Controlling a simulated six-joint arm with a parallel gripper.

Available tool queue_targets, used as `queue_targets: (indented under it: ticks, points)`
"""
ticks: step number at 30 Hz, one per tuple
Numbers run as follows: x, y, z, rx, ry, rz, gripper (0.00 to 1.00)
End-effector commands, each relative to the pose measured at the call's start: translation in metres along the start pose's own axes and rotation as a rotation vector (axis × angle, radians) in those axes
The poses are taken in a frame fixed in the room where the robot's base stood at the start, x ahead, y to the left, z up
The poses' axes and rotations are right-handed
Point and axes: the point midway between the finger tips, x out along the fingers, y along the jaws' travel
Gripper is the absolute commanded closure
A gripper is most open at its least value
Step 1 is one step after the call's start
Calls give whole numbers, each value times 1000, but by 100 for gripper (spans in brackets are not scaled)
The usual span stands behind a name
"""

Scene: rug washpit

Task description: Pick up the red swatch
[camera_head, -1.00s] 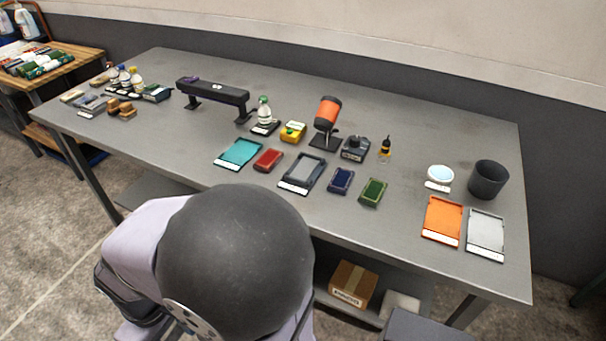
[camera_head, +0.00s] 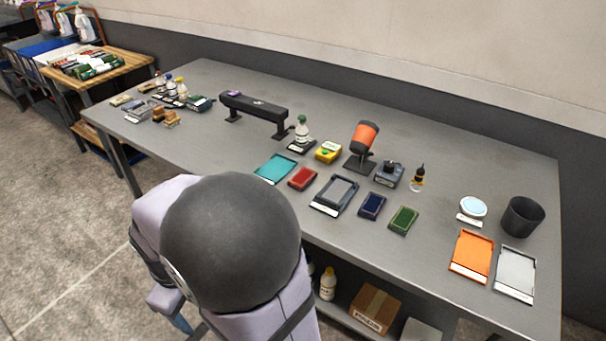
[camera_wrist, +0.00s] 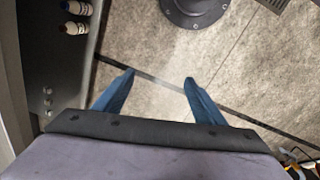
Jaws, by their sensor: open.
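The red swatch (camera_head: 302,178) lies flat on the grey table in the head view, near the front edge. It sits between a teal tray (camera_head: 275,168) and a grey tray (camera_head: 335,194). My arm's round joint is in front of it, nearer the camera, and does not cover it. In the wrist view my gripper (camera_wrist: 159,80) shows two blue fingers spread apart with nothing between them. The fingers point down at the concrete floor, away from the tabletop. The red swatch is not in the wrist view.
Blue (camera_head: 372,205) and green (camera_head: 403,220) swatches lie right of the grey tray. An orange tray (camera_head: 472,256), a pale tray (camera_head: 515,273) and a dark cup (camera_head: 522,217) are at right.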

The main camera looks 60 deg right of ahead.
Motion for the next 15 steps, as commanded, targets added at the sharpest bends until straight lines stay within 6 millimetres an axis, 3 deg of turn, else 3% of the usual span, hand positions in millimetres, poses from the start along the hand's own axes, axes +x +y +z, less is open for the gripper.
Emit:
queue_targets:
  ticks: [1, 7, 11, 15]
  points:
    - [-15, 24, -9, -55, 1, 16, 36]
    - [-42, 131, -32, -386, -18, 101, 36]
    - [-55, 206, -28, -605, -61, 151, 36]
    - [-65, 284, -7, -837, -131, 188, 36]
